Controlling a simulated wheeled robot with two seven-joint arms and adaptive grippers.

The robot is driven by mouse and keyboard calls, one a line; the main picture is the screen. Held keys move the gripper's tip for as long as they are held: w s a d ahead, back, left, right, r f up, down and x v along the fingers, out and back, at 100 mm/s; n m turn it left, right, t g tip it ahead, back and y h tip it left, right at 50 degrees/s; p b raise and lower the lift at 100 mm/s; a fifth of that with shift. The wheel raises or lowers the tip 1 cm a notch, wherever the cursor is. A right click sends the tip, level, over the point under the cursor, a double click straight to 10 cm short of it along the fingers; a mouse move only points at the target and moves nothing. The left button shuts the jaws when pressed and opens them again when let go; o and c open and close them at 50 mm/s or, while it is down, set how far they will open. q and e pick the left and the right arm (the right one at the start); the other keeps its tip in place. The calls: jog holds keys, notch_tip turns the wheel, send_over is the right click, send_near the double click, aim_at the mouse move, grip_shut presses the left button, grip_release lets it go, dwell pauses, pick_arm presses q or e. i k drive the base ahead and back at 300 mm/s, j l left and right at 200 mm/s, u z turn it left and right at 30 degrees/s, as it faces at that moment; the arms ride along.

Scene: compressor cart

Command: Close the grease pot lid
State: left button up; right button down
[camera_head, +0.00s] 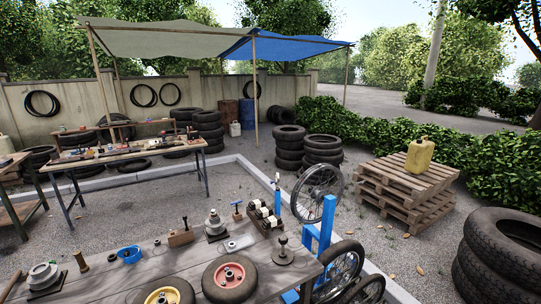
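I cannot clearly make out a grease pot or its lid. On the near workbench (150,270), a blue round bowl-like vessel (130,254) sits at the left middle. Two grey stepped metal objects stand on dark plates, one at the bench's left end (44,275) and one near its back edge (214,224). They are too small to tell whether either is a pot with a lid. Neither of my grippers is in view.
Two small wheels with tyres, one red-hubbed (229,277) and one yellow-hubbed (165,296), lie on the bench front. A blue stand (318,240) and spoked wheels (318,193) are beyond the right end.

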aim_at(126, 252)
jog(key=u, duration=1.3)
